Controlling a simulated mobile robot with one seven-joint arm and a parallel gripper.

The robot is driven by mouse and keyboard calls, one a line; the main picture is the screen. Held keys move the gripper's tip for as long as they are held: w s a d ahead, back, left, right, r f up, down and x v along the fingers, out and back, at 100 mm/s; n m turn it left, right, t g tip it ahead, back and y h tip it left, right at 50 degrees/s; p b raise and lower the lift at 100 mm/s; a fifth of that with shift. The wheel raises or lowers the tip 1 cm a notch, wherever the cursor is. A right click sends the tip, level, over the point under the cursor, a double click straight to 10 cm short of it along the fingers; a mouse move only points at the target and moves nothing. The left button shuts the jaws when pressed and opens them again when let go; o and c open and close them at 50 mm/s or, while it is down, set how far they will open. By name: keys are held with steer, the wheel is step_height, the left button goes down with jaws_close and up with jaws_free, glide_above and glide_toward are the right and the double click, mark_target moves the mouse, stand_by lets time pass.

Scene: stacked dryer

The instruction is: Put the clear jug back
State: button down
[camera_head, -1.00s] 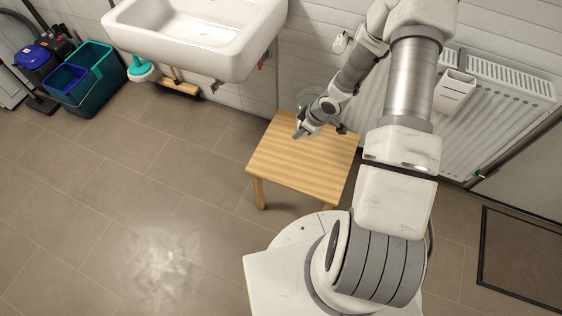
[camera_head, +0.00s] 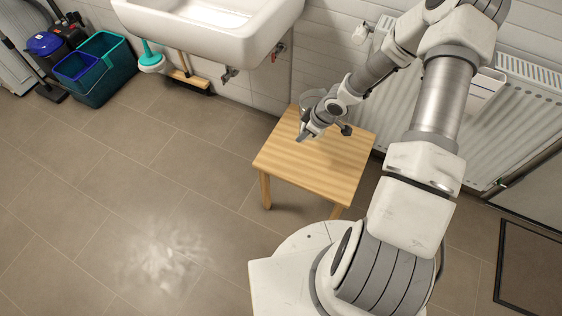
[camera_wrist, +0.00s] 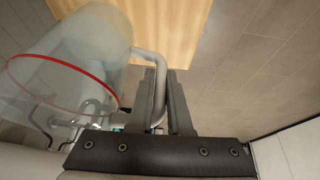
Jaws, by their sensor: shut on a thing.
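The clear jug (camera_wrist: 62,62) fills the upper left of the wrist view. It is see-through, with a red line around it and a pale handle (camera_wrist: 148,58). My gripper (camera_wrist: 165,85) is shut on the handle, with a finger on each side. In the head view the jug (camera_head: 309,97) is a faint shape mostly behind my gripper (camera_head: 305,132), over the back left of the small wooden table (camera_head: 310,168). I cannot tell whether the jug touches the tabletop.
A white sink (camera_head: 215,28) hangs on the wall left of the table. A radiator (camera_head: 500,130) stands to the right, behind my arm. Blue and green buckets (camera_head: 105,70) are at the far left. The front of the tabletop and the floor on the left are clear.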

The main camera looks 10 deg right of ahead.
steer(key=shift+s+a+f+b, duration=0.3)
steer(key=shift+a+f+b, duration=1.05)
steer(key=shift+b, duration=0.5)
steer(key=shift+s+a+f+b, duration=0.35)
steer(key=shift+a+f+b, duration=0.8)
steer(key=shift+f+b, duration=0.5)
steer(key=shift+s+a+f+b, duration=0.3)
steer(key=shift+a+f+b, duration=1)
steer(key=shift+b, duration=0.7)
steer(key=shift+f, duration=0.15)
steer(key=c, duration=0.8)
jaws_free()
steer(key=shift+c, duration=0.2)
